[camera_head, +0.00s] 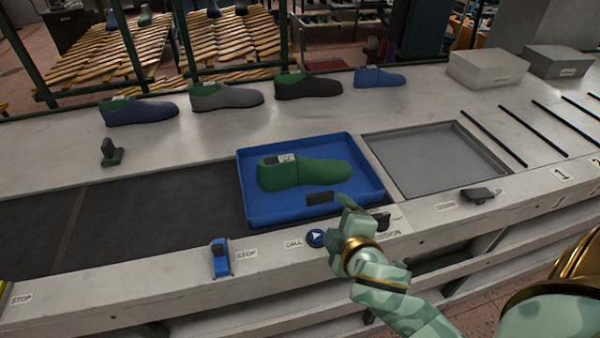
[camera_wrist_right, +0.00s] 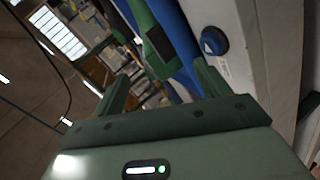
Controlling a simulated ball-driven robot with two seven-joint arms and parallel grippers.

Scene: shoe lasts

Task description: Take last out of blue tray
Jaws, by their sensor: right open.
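A green last (camera_head: 310,172) lies on its sole in the blue tray (camera_head: 262,215), its heel to the left and toe to the right. A small pale label shows on top of its heel part. My right gripper (camera_head: 362,213) is open and empty at the tray's front right corner, apart from the last. In the right wrist view the two fingers (camera_wrist_right: 162,85) stand apart, with part of the green last (camera_wrist_right: 142,14) and blue tray (camera_wrist_right: 178,30) beyond them. My left gripper is not in view.
A small dark block (camera_head: 320,197) shows at the tray's front. A blue button (camera_head: 315,238) is left of my right gripper. An empty grey tray (camera_head: 440,158) lies right. Several lasts, including a black one (camera_head: 307,87), stand behind. The dark belt (camera_head: 150,222) at left is clear.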

